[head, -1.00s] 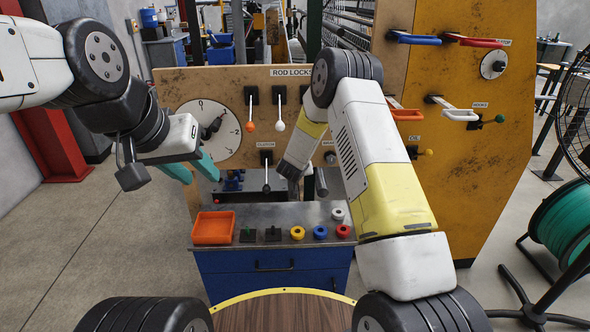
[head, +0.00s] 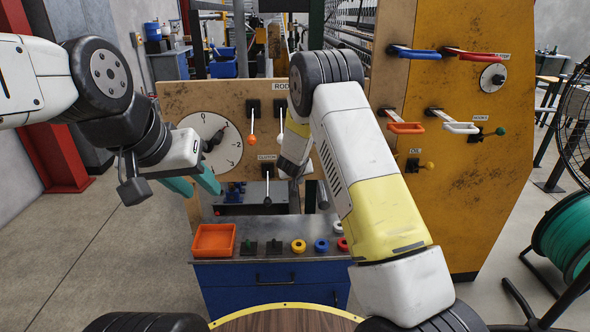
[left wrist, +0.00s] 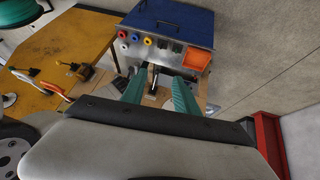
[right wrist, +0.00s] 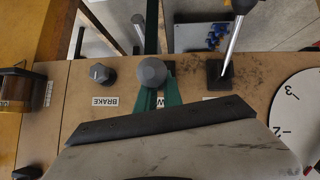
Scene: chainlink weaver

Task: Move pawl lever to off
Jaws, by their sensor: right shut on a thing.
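The pawl lever shows in the right wrist view as a rounded grey knob (right wrist: 151,72) above a mostly covered label on the tan panel. My right gripper (right wrist: 157,92) has its teal fingers shut at this knob. In the head view the right fingers and the knob are hidden behind my right arm. The off mark cannot be made out. My left gripper (head: 193,187) is open and empty in front of the panel's left side, near the white dial. Its two teal fingers stand apart in the left wrist view (left wrist: 158,95).
The brake lever (right wrist: 102,74) is beside the pawl knob. An orange tray (head: 214,240) and several coloured rings lie on the bench (head: 270,247) below. A yellow side panel (head: 460,160) with handles is at the right.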

